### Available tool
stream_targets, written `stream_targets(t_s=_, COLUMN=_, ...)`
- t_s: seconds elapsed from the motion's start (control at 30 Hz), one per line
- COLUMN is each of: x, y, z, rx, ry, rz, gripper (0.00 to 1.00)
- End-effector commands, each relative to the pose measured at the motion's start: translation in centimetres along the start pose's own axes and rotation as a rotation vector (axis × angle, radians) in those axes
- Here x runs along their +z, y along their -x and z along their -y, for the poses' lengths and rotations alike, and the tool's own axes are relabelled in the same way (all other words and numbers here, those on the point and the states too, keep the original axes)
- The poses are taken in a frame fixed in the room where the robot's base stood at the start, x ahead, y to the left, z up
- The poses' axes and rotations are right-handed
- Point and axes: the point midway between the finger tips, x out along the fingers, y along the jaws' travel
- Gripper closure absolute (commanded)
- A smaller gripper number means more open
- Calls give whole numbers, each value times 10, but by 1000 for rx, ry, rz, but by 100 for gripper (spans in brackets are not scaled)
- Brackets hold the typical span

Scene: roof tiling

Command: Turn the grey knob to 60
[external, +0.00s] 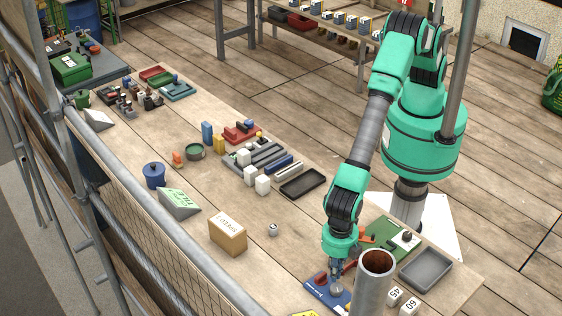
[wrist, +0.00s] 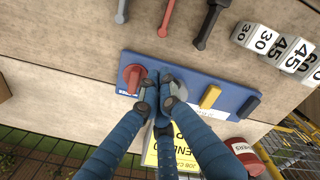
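A blue panel (wrist: 222,93) lies on the bench and carries a row of knobs. The grey knob (wrist: 146,88) shows in the wrist view as a pale disc, mostly hidden beneath my fingertips. In the external view the grey knob (external: 337,290) is right under my gripper (external: 337,282). My fingers (wrist: 160,80) point down and their tips are close together over the middle of the grey knob, shut on its handle. The handle and any pointer or scale are covered, so I cannot read its setting.
A red knob (wrist: 132,78) sits close on the left; a yellow knob (wrist: 210,96) and a dark knob (wrist: 248,106) sit on the right. Number blocks (wrist: 265,40) and long-handled tools (wrist: 211,24) lie beyond. A scaffold pole (external: 371,290) stands near the panel.

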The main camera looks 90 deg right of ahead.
Motion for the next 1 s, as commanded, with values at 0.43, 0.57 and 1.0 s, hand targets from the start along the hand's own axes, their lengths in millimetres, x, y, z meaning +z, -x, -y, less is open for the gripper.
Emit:
stream_targets(t_s=0.43, x=0, y=23, z=-1, rx=1, ry=-1, rz=0, gripper=100)
stream_targets(t_s=0.57, x=1, y=34, z=-1, rx=0, ry=-1, rz=1, gripper=100)
stream_targets(t_s=1.0, x=1, y=60, z=-1, rx=0, ry=-1, rz=1, gripper=100)
